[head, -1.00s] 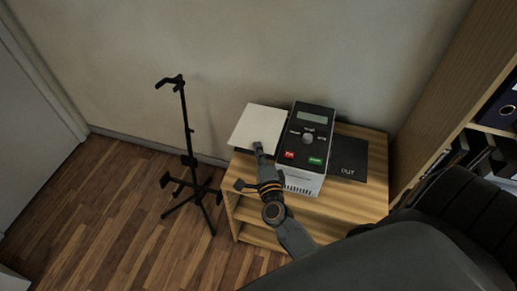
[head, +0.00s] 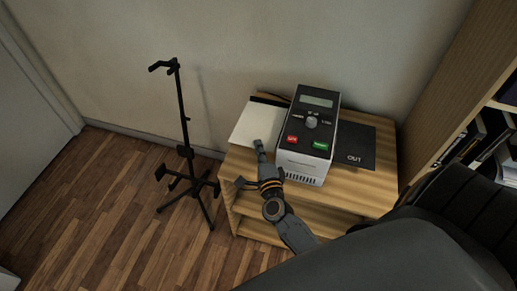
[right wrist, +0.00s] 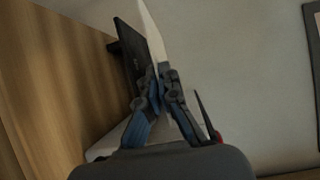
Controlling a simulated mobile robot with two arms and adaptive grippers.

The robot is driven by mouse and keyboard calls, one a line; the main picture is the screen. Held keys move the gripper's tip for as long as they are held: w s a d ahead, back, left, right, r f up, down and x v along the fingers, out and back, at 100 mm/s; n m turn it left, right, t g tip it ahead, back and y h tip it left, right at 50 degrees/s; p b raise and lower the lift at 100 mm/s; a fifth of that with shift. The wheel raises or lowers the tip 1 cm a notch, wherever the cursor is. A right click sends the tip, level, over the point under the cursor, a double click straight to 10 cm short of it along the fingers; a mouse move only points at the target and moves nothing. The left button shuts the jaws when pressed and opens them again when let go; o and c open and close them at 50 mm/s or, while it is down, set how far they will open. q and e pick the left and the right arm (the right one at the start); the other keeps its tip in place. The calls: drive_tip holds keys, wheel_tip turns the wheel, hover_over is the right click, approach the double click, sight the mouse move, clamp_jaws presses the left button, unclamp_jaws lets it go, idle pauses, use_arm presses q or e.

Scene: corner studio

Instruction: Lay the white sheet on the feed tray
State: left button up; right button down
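The white sheet (head: 258,124) is left of the machine (head: 308,130) in the head view, over the feed tray. A dark strip of the feed tray (head: 270,100) shows past the sheet's far edge; the rest is hidden. My right gripper (head: 259,148) is at the sheet's near edge. In the right wrist view its fingers (right wrist: 161,76) close on the sheet (right wrist: 152,32), seen nearly edge-on, with the dark tray (right wrist: 128,52) beside it. I cannot tell whether sheet and tray touch. My left gripper is not in view.
The machine has a display, a knob, and red and green buttons. A dark OUT tray (head: 357,146) lies at its right on the wooden shelf unit (head: 362,190). A black stand (head: 185,140) is on the floor at left. A bookcase (head: 440,85) rises at right.

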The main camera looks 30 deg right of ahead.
sight(260, 124)
drive_tip(key=shift+w+d+f+b, duration=0.25)
drive_tip(key=shift+d+f+b, duration=0.05)
drive_tip(key=shift+f+b, duration=0.3)
drive_tip(key=shift+w+d+f+b, duration=0.25)
drive_tip(key=shift+d+f+b, duration=0.05)
drive_tip(key=shift+f+b, duration=0.3)
drive_tip(key=shift+w+d+f+b, duration=0.3)
drive_tip(key=shift+f+b, duration=0.2)
drive_tip(key=shift+f, duration=0.15)
drive_tip(key=shift+w+d, duration=0.55)
drive_tip(key=shift+d, duration=0.1)
drive_tip(key=shift+d+r, duration=0.1)
drive_tip(key=c, duration=1.4)
unclamp_jaws()
drive_tip(key=shift+r, duration=0.1)
drive_tip(key=shift+c, duration=0.2)
drive_tip(key=shift+d, duration=0.1)
